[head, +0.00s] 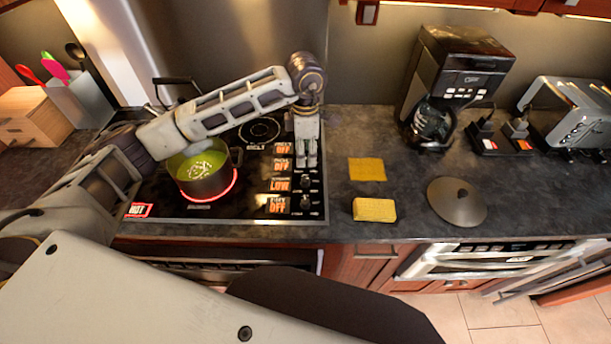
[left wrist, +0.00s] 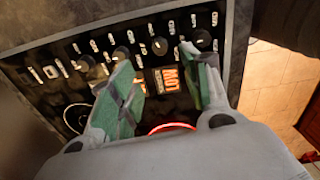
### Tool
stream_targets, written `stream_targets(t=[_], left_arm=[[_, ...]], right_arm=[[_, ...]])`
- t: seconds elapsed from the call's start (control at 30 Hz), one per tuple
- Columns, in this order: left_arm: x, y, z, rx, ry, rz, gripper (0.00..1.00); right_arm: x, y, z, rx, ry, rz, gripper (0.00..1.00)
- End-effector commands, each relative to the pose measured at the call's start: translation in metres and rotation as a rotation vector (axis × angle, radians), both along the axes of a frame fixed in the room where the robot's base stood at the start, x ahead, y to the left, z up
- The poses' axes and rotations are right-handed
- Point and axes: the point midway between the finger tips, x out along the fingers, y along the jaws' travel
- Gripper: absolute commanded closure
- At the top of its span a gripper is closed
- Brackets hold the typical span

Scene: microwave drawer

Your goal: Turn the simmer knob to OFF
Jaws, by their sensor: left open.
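The cooktop (head: 240,216) has a column of lit displays. The third, an orange LOW display (head: 280,185), has a dark knob (head: 305,181) to its right, which I take for the simmer knob. The other displays read OFF. My left gripper (head: 306,164) points down over the knob column, open and empty. In the left wrist view, the LOW display (left wrist: 168,79) shows between the green-padded fingers, with a knob (left wrist: 160,46) just beyond the fingertips. I cannot tell the exact height of the fingers above it. My right gripper is not in view.
A pot of green soup (head: 203,172) sits on a glowing red burner, below my left forearm. A yellow cloth (head: 367,169), a sponge (head: 374,209) and a lid (head: 457,202) lie on the counter to the right. A coffee maker (head: 455,75) and toaster (head: 570,110) stand farther right.

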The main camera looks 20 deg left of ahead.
Motion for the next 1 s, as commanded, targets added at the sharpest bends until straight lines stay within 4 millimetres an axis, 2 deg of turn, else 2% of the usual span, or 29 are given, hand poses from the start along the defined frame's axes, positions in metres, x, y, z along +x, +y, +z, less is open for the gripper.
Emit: stream_targets(t=[0.7, 1.0], left_arm=[[-0.001, 0.000, -0.092, 0.000, 0.002, 0.000, 0.53], [-0.001, 0.000, -0.113, 0.001, 0.001, 0.000, 0.53]], right_arm=[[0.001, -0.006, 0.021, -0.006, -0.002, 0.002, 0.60], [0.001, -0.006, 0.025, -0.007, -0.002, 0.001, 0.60]])
